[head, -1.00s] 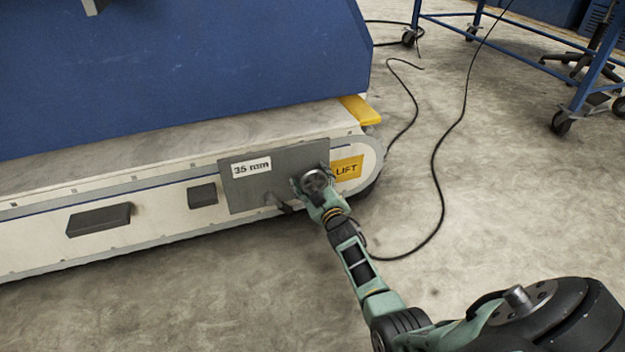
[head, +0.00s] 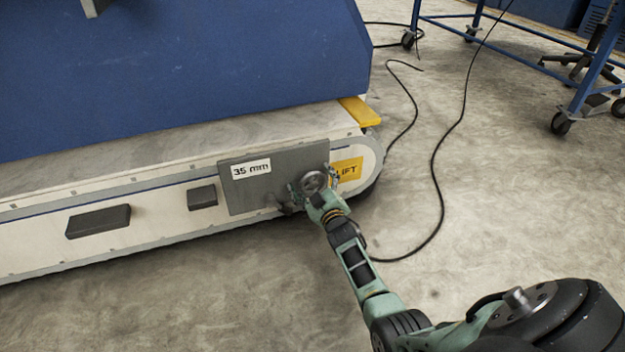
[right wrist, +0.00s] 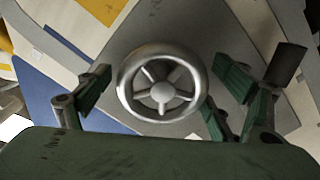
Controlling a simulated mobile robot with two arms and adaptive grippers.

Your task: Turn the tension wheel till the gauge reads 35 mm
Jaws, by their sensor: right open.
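The tension wheel (head: 314,182) is a small grey spoked handwheel on a grey plate (head: 240,193) on the side of the white machine base. The gauge label (head: 251,169) on that plate reads 35 mm. In the right wrist view the metal wheel (right wrist: 162,82) is in full sight. My right gripper (head: 317,190) is at the wheel. Its green fingers (right wrist: 160,90) are spread apart on either side of the rim, and gaps show between the pads and the wheel. My left gripper is not in view.
A yellow LIFT label (head: 347,170) is just right of the plate. Dark blocks (head: 98,221) stick out of the base at left. A black cable (head: 436,190) lies on the floor at right. A blue wheeled frame (head: 500,45) stands at the back right.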

